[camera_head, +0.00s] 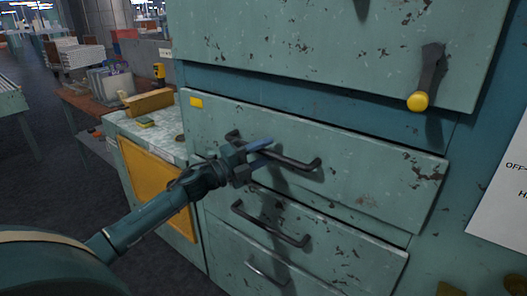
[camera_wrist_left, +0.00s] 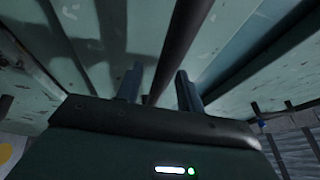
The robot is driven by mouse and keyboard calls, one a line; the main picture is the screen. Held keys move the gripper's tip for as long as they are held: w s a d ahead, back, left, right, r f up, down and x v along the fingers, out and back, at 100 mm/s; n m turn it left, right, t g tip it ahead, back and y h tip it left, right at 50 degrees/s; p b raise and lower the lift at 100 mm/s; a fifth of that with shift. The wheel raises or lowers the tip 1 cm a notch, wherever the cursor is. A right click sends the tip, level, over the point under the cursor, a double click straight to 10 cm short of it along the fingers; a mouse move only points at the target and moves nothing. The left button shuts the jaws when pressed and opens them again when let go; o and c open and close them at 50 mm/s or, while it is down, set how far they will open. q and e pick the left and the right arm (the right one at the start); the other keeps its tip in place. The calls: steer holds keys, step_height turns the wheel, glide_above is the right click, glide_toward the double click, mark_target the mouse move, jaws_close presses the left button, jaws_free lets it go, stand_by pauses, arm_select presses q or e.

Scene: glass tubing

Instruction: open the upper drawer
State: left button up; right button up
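The upper drawer (camera_head: 365,175) is a worn pale-green front with a yellow label at its top left. In the left wrist view the handle bar (camera_wrist_left: 181,40) passes between the two fingers of that gripper (camera_wrist_left: 160,88). The fingers are open, with a gap visible on both sides of the bar. My right gripper is in neither view.
Lower drawers with handles (camera_head: 270,225) sit beneath. A lever with a yellow knob (camera_head: 418,101) hangs on the panel above right. To the left stands a bench (camera_head: 118,125) with an orange door and small items on top. A white paper sign (camera_head: 505,205) is at right.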

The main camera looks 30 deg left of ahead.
arm_select(q)
steer(key=shift+c, duration=0.6)
jaws_close()
steer(key=shift+s+f, duration=0.1)
